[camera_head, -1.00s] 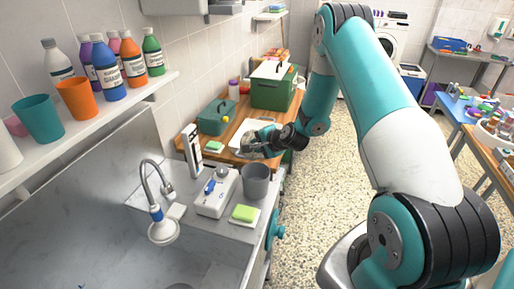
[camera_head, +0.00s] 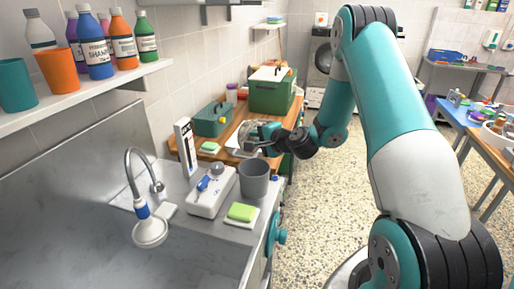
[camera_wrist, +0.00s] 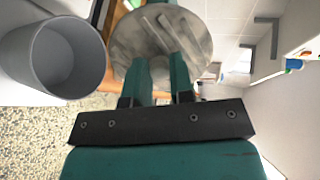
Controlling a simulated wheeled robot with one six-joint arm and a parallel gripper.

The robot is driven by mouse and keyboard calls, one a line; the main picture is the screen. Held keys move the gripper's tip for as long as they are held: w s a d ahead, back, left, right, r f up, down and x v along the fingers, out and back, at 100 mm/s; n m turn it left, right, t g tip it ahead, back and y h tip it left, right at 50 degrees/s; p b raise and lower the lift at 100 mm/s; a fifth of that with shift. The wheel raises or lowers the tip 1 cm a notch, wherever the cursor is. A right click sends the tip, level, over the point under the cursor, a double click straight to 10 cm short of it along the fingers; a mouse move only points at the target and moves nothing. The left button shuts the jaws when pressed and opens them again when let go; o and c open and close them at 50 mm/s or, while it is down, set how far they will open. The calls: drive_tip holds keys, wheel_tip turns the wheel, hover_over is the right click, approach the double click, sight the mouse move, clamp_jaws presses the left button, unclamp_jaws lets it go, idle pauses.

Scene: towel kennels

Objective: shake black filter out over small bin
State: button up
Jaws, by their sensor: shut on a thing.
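A round filter (camera_wrist: 128,38) with a mottled grey face, little black showing, is between the fingertips of my gripper (camera_wrist: 160,62) in the wrist view. My gripper is shut on it. In the head view my gripper (camera_head: 262,139) reaches over the wooden worktop behind the bin, and the filter shows only as a small grey shape (camera_head: 247,136). The small grey bin (camera_head: 255,183) stands upright on the counter's right side. In the wrist view the bin (camera_wrist: 32,62) is left of the filter, apart from it, and its visible inside looks empty.
A white device with a blue part (camera_head: 210,193) stands left of the bin, and a green sponge (camera_head: 242,212) lies in front. A sink tap (camera_head: 143,200) is at the left. Green boxes (camera_head: 273,92) stand behind on the wooden worktop. Open floor lies to the right.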

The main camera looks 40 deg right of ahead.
drive_tip(key=shift+w+f+t+y+b, duration=0.15)
drive_tip(key=shift+f+t+b, duration=0.55)
drive_tip(key=shift+b, duration=2.95)
drive_tip(key=shift+w+f+t+y+b, duration=0.25)
drive_tip(key=shift+t+b, duration=0.85)
drive_tip(key=shift+b, duration=2.55)
drive_tip(key=t+b, duration=0.2)
drive_tip(key=b, duration=0.5)
drive_tip(key=f+t+b, duration=0.1)
drive_tip(key=b, duration=0.6)
drive_tip(key=shift+f+t, duration=0.15)
drive_tip(key=shift+t, duration=0.25)
drive_tip(key=shift+r+t+b, duration=0.2)
drive_tip(key=shift+t+b, duration=0.1)
drive_tip(key=shift+b, duration=0.6)
